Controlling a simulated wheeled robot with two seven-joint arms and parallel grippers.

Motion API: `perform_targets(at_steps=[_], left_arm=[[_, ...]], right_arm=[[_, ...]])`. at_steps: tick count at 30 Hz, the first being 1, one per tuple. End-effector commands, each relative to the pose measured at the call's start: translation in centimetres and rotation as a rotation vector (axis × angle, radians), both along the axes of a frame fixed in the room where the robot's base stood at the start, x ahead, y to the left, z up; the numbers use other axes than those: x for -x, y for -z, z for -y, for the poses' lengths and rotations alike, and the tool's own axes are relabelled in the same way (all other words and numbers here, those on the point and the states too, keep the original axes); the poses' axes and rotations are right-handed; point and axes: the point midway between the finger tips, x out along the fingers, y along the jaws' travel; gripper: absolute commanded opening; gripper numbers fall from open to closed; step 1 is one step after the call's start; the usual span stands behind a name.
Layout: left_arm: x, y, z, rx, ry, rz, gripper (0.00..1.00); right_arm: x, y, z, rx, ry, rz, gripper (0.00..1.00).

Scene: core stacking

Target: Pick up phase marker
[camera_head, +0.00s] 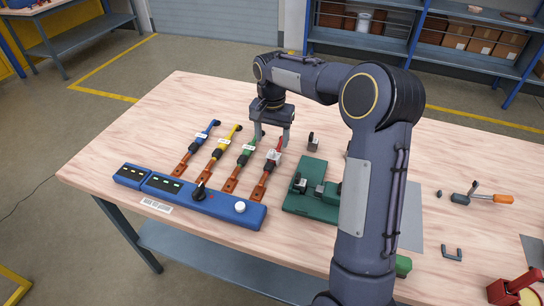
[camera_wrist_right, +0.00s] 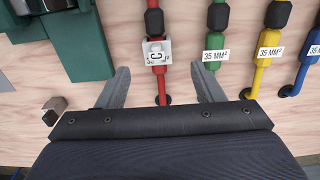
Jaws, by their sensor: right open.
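The phase marker (camera_head: 274,156) is a small white clip with a letter C, sitting on the red cable (camera_head: 280,143). In the right wrist view the marker (camera_wrist_right: 157,53) is upside down, near the top centre on the red cable (camera_wrist_right: 160,85). My right gripper (camera_head: 272,142) is open and empty over the table, pointing down by the red cable. In the right wrist view its two fingers (camera_wrist_right: 161,70) lie either side of the red cable, with the marker just beyond their tips. Its exact height is unclear. My left gripper is not in view.
Green (camera_head: 246,150), yellow (camera_head: 228,138) and blue (camera_head: 207,133) cables run beside the red one to a blue terminal block (camera_head: 200,202). A green fixture (camera_head: 305,200) stands right of it. A small metal piece (camera_head: 313,142) lies near the gripper. Table space behind the cables is clear.

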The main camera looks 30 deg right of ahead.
Motion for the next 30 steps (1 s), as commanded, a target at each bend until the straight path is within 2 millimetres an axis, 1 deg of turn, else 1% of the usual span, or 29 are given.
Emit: perform_targets(at_steps=[1,7,13,17,23,26,30], left_arm=[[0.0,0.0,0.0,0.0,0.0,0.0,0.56],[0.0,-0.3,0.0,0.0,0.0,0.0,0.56],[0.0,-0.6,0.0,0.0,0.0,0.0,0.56],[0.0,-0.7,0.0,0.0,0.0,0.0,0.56],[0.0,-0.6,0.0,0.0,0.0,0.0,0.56],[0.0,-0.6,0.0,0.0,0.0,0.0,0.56],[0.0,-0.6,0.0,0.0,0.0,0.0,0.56]], right_arm=[[0.1,0.7,0.0,-0.001,0.0,-0.002,0.61],[0.3,2.9,-0.1,-0.001,-0.001,-0.002,0.61],[0.6,5.9,-0.2,-0.002,-0.002,-0.001,0.61],[0.5,6.7,-0.2,-0.002,-0.001,0.001,0.61],[0.5,6.8,-0.2,-0.002,-0.002,0.002,0.61],[0.5,6.8,-0.2,-0.002,-0.002,0.002,0.5],[0.5,6.8,-0.2,-0.001,-0.002,0.002,0.32]])
